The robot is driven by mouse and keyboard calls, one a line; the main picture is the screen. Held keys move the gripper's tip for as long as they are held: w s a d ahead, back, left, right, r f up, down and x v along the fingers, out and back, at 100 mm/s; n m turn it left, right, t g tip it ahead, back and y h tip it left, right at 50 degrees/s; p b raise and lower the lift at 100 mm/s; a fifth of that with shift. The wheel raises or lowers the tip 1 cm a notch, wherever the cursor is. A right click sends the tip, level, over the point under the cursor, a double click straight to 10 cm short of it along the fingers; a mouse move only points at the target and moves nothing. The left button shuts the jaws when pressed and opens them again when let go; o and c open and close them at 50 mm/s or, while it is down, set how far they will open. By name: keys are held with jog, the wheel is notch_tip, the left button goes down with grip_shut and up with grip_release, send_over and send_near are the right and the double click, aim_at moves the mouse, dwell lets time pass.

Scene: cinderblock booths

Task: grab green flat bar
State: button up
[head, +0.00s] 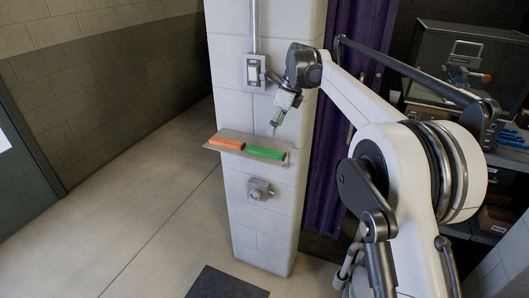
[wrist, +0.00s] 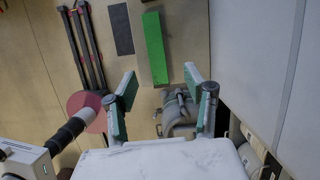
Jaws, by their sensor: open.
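The green flat bar (head: 266,153) lies on the right part of a small ledge (head: 232,136) on the white block pillar. In the wrist view the green bar (wrist: 155,48) stands lengthwise, just beyond my fingertips and between their lines. My gripper (head: 273,129) hangs above the ledge in the head view, tilted down, close over the green bar. In the wrist view my gripper (wrist: 160,75) has its two green-padded fingers spread apart with nothing between them. A gap to the bar seems to remain, but its depth is hard to tell.
An orange bar (head: 227,143) lies left of the green one on the ledge. A switch box (head: 255,70) with conduit is above, and a metal fitting (head: 260,189) is below. A purple curtain (head: 325,185) hangs right of the pillar. The floor at left is clear.

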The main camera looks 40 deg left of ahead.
send_over(267, 151)
jog(key=w+d, duration=0.1)
notch_tip(267, 151, down, 4)
jog(key=shift+w+f, duration=0.1)
jog(key=shift+f, duration=0.15)
jog(key=x, duration=0.1)
jog(key=p+x, duration=0.1)
jog(key=x, duration=0.2)
jog(key=shift+s+d+f, duration=0.1)
jog(key=shift+s+d, duration=0.2)
jog(key=shift+d, duration=0.1)
jog(key=shift+a+f+p, duration=0.2)
jog(key=shift+f+p, duration=0.1)
jog(key=shift+f, duration=0.4)
grip_shut()
